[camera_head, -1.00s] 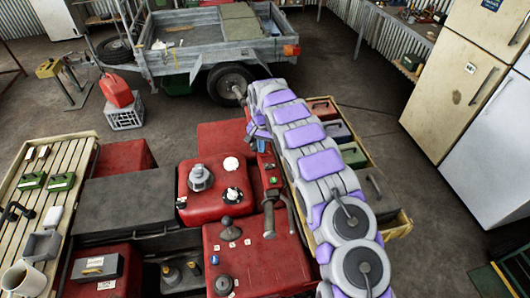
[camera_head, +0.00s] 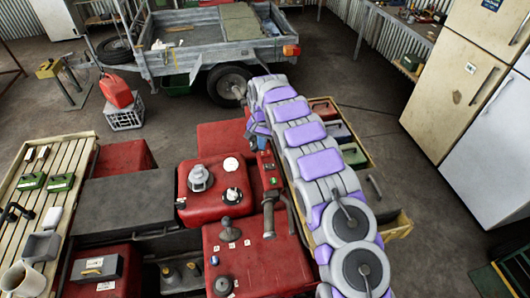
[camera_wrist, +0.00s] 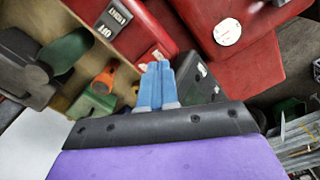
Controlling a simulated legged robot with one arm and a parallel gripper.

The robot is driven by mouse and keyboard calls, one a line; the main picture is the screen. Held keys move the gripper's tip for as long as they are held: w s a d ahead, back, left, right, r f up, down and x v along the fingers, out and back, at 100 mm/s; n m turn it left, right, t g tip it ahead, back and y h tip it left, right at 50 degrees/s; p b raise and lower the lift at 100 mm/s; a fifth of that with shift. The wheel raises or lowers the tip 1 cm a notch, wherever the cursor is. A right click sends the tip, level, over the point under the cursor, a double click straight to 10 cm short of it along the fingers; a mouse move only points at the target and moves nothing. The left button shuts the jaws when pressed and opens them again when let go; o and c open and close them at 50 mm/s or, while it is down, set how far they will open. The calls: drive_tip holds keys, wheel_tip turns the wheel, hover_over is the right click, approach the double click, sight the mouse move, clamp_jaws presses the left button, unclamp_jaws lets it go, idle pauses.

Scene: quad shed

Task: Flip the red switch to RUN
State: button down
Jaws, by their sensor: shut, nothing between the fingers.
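A red machine (camera_head: 250,262) carries a narrow dark control strip (camera_head: 271,178) with a green button and a small red part (camera_head: 262,144) near its far end. My gripper (camera_head: 258,131) is over that far end, and my arm hides part of it. In the wrist view the blue fingers of my gripper (camera_wrist: 159,66) are shut together and empty. Their tips are at a small red piece with a white mark (camera_wrist: 150,55), which may be the switch. I cannot tell whether they touch it, nor which way the switch is set.
A handlebar grip (camera_head: 269,220) and a red tank with caps (camera_head: 215,185) are close to my arm. An open drawer with coloured boxes (camera_head: 340,130) lies to the right. A slatted bench (camera_head: 85,160) is at left, a trailer (camera_head: 180,65) behind. Floor is clear toward the fridges (camera_head: 455,85).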

sight(263, 153)
drive_tip(key=shift+r+p, duration=0.3)
drive_tip(key=shift+r, duration=1.95)
drive_tip(key=s+d+r+b, duration=0.2)
drive_tip(key=s+d+b, duration=0.2)
drive_tip(key=s, duration=0.3)
drive_tip(key=s+d+r+h+b, duration=0.1)
drive_tip(key=s+d+r+b, duration=0.1)
drive_tip(key=s+d+b, duration=0.45)
drive_tip(key=s+d+r+b, duration=0.1)
drive_tip(key=s+d+r, duration=0.15)
drive_tip(key=s, duration=0.65)
drive_tip(key=s+f+n+b, duration=0.1)
drive_tip(key=s+f+b, duration=0.2)
drive_tip(key=s, duration=0.7)
drive_tip(key=s+d+f+n+g+b, duration=0.1)
drive_tip(key=s+f+b, duration=0.3)
drive_tip(key=s, duration=0.7)
drive_tip(key=s+f+n+y+b, duration=0.1)
drive_tip(key=s+f+b, duration=0.2)
drive_tip(key=s+f, duration=0.3)
drive_tip(key=s, duration=0.4)
drive_tip(key=shift+s+d+n+g+b, duration=0.15)
drive_tip(key=shift+s+n+g+b, duration=0.05)
drive_tip(key=shift+n+g+b, duration=0.2)
